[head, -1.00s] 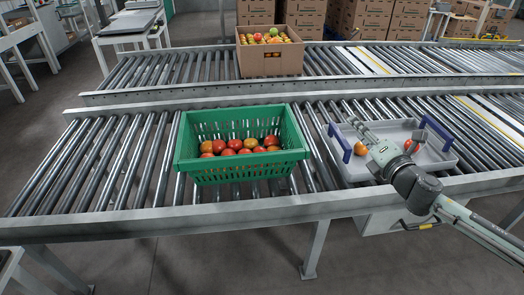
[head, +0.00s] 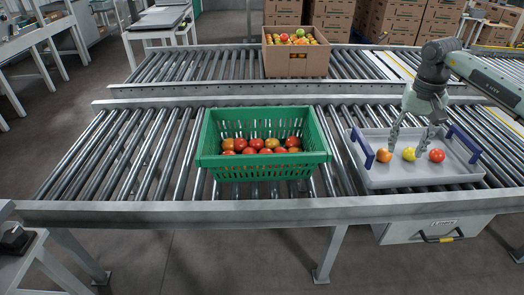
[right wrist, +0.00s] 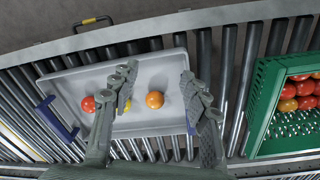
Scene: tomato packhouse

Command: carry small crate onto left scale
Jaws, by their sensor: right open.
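A green slatted crate (head: 262,170) of red and orange tomatoes stands on the near roller conveyor, left of a shallow grey tray (head: 400,180) with blue end handles. I cannot tell which of them is the small crate. The tray holds an orange, a yellow and a red fruit. My right gripper (head: 412,138) is open and empty, pointing down over the tray. In the right wrist view its fingers (right wrist: 157,82) stand apart above the tray (right wrist: 150,118), partly hiding the yellow fruit; the green crate (right wrist: 262,90) is at the right. My left gripper is out of view. No scale is clearly recognisable.
A cardboard box (head: 296,62) of fruit stands on the far conveyor. The near rollers left of the green crate are clear. A grey bench with a dark object (head: 15,240) is at the lower left. Stacked cartons (head: 395,20) stand behind.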

